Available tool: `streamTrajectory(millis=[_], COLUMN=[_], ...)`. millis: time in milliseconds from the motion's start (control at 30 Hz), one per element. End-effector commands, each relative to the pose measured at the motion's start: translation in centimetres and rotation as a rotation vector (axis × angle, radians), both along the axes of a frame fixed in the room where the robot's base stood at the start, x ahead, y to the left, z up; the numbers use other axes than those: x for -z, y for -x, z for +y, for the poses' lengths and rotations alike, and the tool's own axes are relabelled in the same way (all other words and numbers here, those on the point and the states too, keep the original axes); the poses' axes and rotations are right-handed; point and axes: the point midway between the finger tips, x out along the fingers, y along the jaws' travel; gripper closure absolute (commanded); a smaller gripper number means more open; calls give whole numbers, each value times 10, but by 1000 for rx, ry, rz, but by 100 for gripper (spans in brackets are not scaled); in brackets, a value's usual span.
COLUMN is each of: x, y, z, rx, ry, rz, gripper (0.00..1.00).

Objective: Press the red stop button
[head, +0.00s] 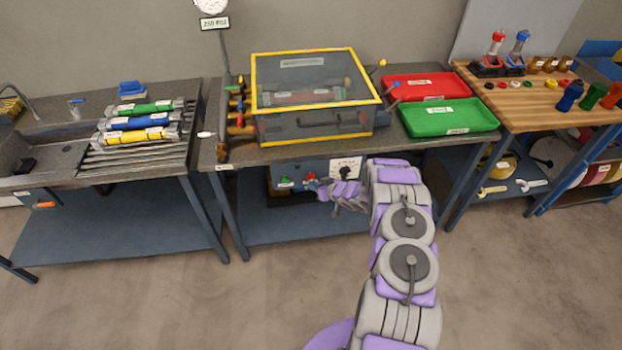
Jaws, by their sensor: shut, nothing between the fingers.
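The red stop button (311,176) sits on a pale control panel (297,174) under the front edge of the middle bench. A green button (284,181) is to its left, and a black dial on a white plate (346,167) is to its right. My arm reaches up from the lower right. My gripper (323,194) is shut and empty, with its purple tip just below and right of the red button. I cannot tell whether it touches the panel.
Above the panel, the middle bench (222,158) carries a yellow-framed clear box (314,126), a red tray (424,85) and a green tray (447,117). Dark legs stand on both sides of the panel. The floor in front (200,305) is clear.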

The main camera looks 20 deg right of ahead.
Motion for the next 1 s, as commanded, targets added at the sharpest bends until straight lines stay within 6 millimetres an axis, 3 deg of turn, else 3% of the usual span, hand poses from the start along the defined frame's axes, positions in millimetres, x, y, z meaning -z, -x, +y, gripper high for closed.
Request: streamTrajectory(millis=[267, 800, 1000], x=[0, 0, 0], y=[1, 44, 48], z=[0, 13, 14], rx=[0, 0, 0], ry=[0, -2, 1], rz=[0, 2, 0], gripper=[100, 100, 100])
